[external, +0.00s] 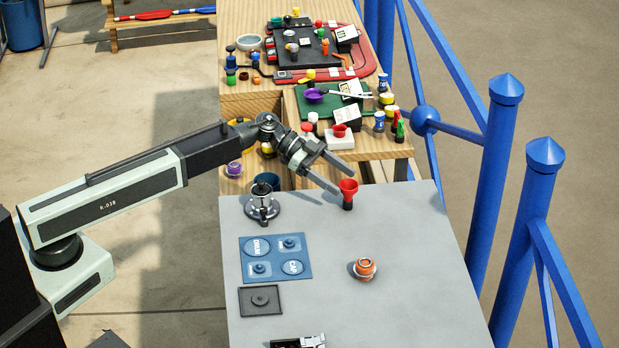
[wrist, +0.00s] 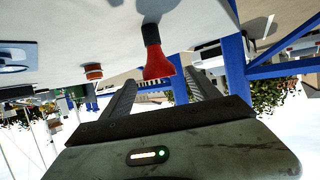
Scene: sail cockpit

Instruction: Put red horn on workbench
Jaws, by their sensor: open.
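The red horn (external: 348,190) stands upright on the grey tabletop (external: 400,220), flared red end up and dark narrow end down. It also shows in the wrist view (wrist: 160,62), upside down in that picture. My gripper (external: 345,182) is open, with its fingers spread on either side of the horn near its red end. In the wrist view the horn appears between the two fingertips (wrist: 163,88), and no grip on it shows. A wooden bench (external: 240,102) stands behind the grey table. I cannot tell which surface is the workbench.
An orange round fitting (external: 364,268) sits on the grey top, right of a blue panel (external: 275,257). A metal fitting (external: 262,205) stands at the back left. The wooden bench is crowded with small items. Blue posts (external: 490,170) rise at the right. The table's right side is clear.

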